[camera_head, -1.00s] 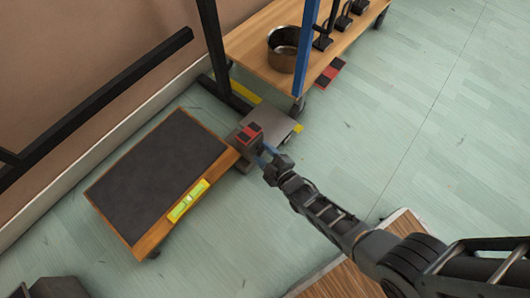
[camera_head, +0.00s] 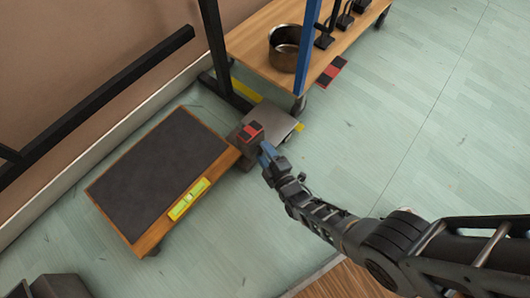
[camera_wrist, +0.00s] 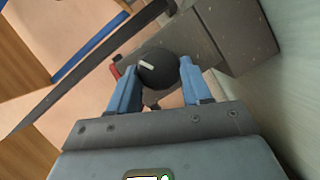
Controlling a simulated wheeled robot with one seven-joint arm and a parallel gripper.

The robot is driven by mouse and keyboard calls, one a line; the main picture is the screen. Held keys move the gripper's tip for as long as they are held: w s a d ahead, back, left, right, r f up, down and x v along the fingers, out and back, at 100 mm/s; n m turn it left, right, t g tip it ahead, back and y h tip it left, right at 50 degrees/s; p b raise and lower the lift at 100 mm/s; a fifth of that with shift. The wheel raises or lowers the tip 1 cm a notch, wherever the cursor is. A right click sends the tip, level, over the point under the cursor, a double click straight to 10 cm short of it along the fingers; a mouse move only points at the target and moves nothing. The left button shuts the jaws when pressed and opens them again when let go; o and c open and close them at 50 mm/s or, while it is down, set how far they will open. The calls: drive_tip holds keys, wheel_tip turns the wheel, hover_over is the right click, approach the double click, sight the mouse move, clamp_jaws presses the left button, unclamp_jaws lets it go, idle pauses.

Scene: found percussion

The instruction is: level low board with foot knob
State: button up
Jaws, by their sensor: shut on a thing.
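The low board (camera_head: 155,175) lies near the floor in the head view, with a dark top and a wooden edge. A yellow-green spirit level (camera_head: 188,199) lies on its front edge; its bubble is too small to read. In the wrist view, a round black knob (camera_wrist: 157,69) with a white mark sits between the two blue fingers of my gripper (camera_wrist: 157,85). My gripper is shut on the knob. In the head view my gripper (camera_head: 268,156) is at the board's right corner, beside a grey block with a red and black top (camera_head: 249,132); the knob is hidden there.
A wooden bench (camera_head: 258,51) with a metal pot (camera_head: 284,48) and several black stands is at the top. A blue post (camera_head: 307,48) and a black frame (camera_head: 213,45) rise near my gripper. A grey plate (camera_head: 270,120) lies behind the block. Open floor is at right.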

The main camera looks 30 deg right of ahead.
drive_tip(key=o, duration=1.1)
drive_tip(key=shift+c, duration=0.2)
